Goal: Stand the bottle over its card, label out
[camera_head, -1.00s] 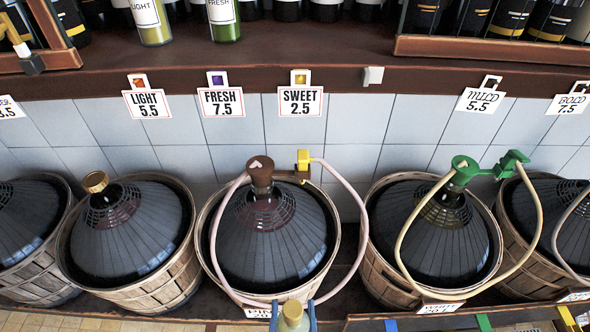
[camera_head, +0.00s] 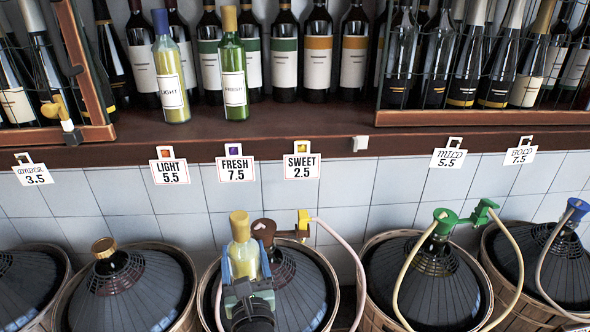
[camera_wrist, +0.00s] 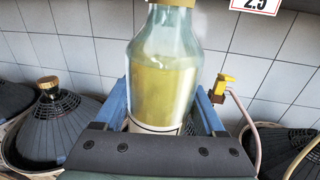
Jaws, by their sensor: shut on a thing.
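My gripper (camera_head: 245,277) is shut on a clear bottle (camera_head: 241,247) with a yellow cap and pale yellow-green liquid. The bottle is upright in front of a demijohn, below shelf height. In the wrist view the bottle (camera_wrist: 164,72) stands between the blue fingers; the top of a white label shows low down, the rest hidden. Three cards hang on the shelf edge: LIGHT 5.5 (camera_head: 169,172), FRESH 7.5 (camera_head: 235,170) and SWEET 2.5 (camera_head: 301,167). A LIGHT bottle (camera_head: 169,75) and a FRESH bottle (camera_head: 232,75) stand above their cards, labels outward.
The shelf (camera_head: 330,125) is bare in front of the dark bottles above the SWEET card. A wooden rack (camera_head: 480,117) stands to the right, another (camera_head: 85,70) to the left. Demijohns in baskets, a yellow tap (camera_head: 303,222) and a pink hose (camera_head: 345,245) lie below.

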